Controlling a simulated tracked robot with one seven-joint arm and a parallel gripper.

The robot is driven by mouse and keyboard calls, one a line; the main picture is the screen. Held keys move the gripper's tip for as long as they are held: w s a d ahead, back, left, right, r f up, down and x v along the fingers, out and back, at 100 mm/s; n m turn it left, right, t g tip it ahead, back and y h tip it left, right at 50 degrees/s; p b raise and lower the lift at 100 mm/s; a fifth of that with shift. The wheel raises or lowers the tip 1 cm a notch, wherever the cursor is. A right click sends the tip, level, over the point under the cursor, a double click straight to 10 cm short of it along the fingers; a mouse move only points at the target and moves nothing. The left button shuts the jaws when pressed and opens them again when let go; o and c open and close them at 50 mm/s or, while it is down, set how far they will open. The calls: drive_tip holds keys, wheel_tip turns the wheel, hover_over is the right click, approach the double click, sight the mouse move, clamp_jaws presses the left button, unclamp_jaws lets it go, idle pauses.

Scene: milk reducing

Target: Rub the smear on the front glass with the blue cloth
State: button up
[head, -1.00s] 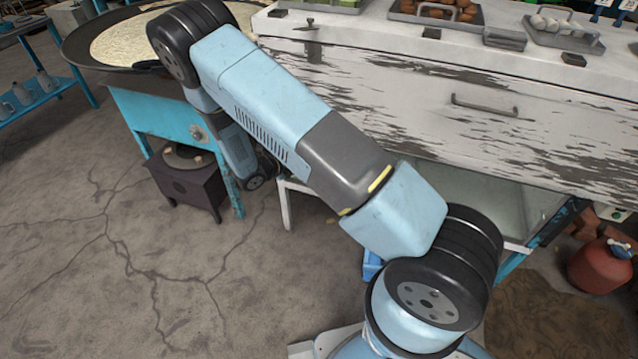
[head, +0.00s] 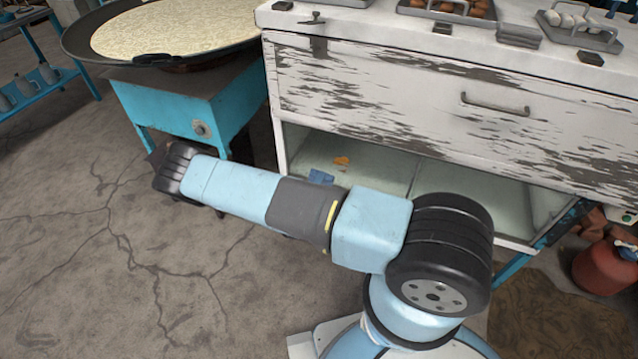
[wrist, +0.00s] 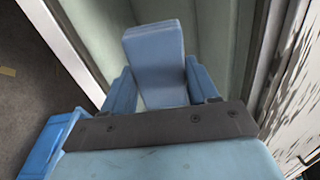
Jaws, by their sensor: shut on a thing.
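In the wrist view the blue cloth (wrist: 155,60) is a folded, thick pad standing upright between the two fingers of my gripper (wrist: 162,88). The gripper is shut on it. Behind the cloth is a pale grey-green surface (wrist: 205,30) within light frame edges. I cannot tell whether the cloth touches glass. In the head view the glazed front (head: 375,165) lies under the white drawer, with an orange-brown patch (head: 341,160) at its left part that may be the smear. A small blue piece (head: 320,177) shows just below it, above my arm. My arm hides the gripper there.
The worn white counter (head: 400,75) with a drawer handle (head: 495,105) overhangs the front. A blue stand (head: 190,105) with a wide pan (head: 165,35) is at left. A red canister (head: 605,270) is at right. A blue box (wrist: 50,145) shows in the wrist view.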

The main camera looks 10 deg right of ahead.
sight(331, 163)
drive_tip(key=shift+x, duration=3.15)
drive_tip(key=shift+x, duration=0.9)
drive_tip(key=shift+s+d+f, duration=0.1)
drive_tip(key=shift+s+d, duration=0.1)
